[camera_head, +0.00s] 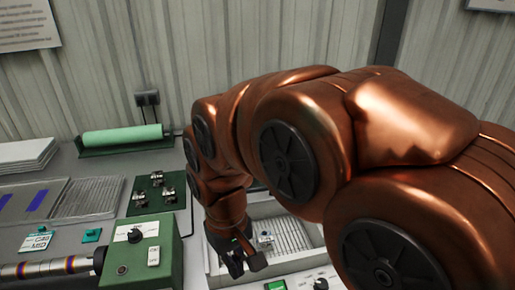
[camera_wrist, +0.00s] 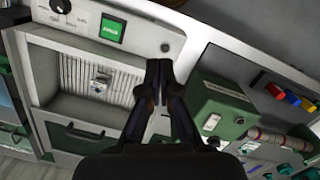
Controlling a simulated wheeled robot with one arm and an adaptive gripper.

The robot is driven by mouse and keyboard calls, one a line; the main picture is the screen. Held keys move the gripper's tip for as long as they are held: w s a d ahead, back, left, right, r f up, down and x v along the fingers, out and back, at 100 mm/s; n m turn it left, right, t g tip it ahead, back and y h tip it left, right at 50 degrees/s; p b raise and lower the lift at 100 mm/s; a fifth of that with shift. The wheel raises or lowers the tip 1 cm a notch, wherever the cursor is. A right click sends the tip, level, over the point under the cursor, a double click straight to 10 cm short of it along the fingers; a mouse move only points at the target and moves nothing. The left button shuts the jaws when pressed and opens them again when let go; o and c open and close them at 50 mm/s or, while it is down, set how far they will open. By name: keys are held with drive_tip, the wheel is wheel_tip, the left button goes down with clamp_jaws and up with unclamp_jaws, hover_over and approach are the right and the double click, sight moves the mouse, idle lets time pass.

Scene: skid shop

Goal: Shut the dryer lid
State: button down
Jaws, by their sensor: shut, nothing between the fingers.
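The dryer is a pale box with a ribbed inside, standing open below my arm in the head view (camera_head: 216,270). It also shows in the wrist view (camera_wrist: 165,45), with a knob and a lit green display on its front panel. A pale panel with a dark bar handle, seemingly the raised lid (camera_wrist: 62,137), lies beyond the ribbed inside in the wrist view. In the head view my arm hides most of that area. My gripper (camera_head: 243,268) is at the dryer's left side, its fingers (camera_wrist: 160,72) together and empty. I cannot tell whether it touches the dryer.
A green control box (camera_head: 150,255) stands close left of the dryer, with a banded roller (camera_head: 45,268) beside it. Behind are a green fixture (camera_head: 157,195), a pale green roll (camera_head: 120,136) and a white stack (camera_head: 25,155). A corrugated wall closes the back.

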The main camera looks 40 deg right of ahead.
drive_tip(key=w+d+r+m+t+p, duration=0.15)
drive_tip(key=w+d, duration=0.35)
drive_tip(key=w, duration=0.5)
drive_tip(key=w+d+r, duration=0.2)
drive_tip(key=w+d, duration=0.3)
drive_tip(key=w, duration=0.5)
drive_tip(key=w+d+r+m+t+p, duration=0.1)
drive_tip(key=w+d+r, duration=0.1)
drive_tip(key=w+d, duration=0.6)
drive_tip(key=w+d+f+m+t+h+p, duration=0.1)
drive_tip(key=w+d+f, duration=0.4)
drive_tip(key=w+d, duration=0.55)
drive_tip(key=w+d+f+m+t+h+p, duration=0.1)
drive_tip(key=w+d+f, duration=0.55)
drive_tip(key=d, duration=0.65)
drive_tip(key=w+p+x, duration=0.1)
drive_tip(key=p+x, duration=0.4)
drive_tip(key=x, duration=0.3)
drive_tip(key=shift+w+f, duration=0.15)
drive_tip(key=shift+w, duration=0.2)
drive_tip(key=b, duration=0.3)
drive_tip(key=shift+s+a, duration=0.25)
drive_tip(key=shift+s, duration=0.1)
